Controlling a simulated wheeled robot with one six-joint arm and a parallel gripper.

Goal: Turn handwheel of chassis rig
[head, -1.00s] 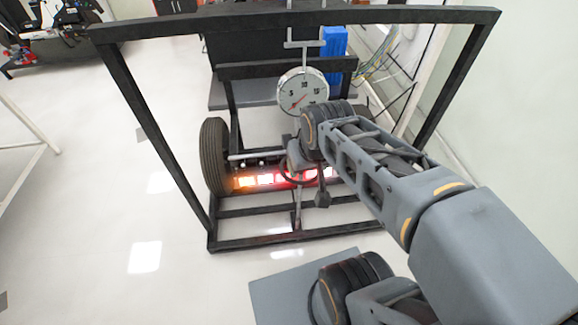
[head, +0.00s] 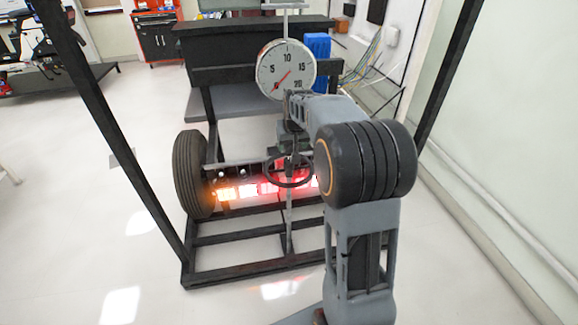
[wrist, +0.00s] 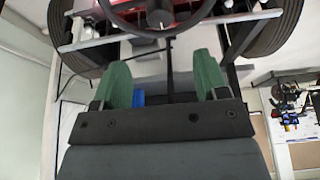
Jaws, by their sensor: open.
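The handwheel (head: 288,186) is a dark thin ring low in the middle of the rig, in front of the glowing light bar. In the wrist view the near part of its rim (wrist: 160,34) and its hub show at the top edge; the rest is cut off. My gripper (head: 290,154) is just above the wheel in the head view, small and partly hidden by my arm. In the wrist view my gripper (wrist: 162,68) has two green fingers spread apart with nothing between them. The wheel lies beyond the fingertips, apart from them.
The rig's black frame (head: 120,160) stands on both sides of my arm. A round gauge (head: 286,62) is above the wheel, its red needle pointing lower left. A tyre (head: 190,175) is at left, beside the lit light bar (head: 248,190). Floor left of the rig is clear.

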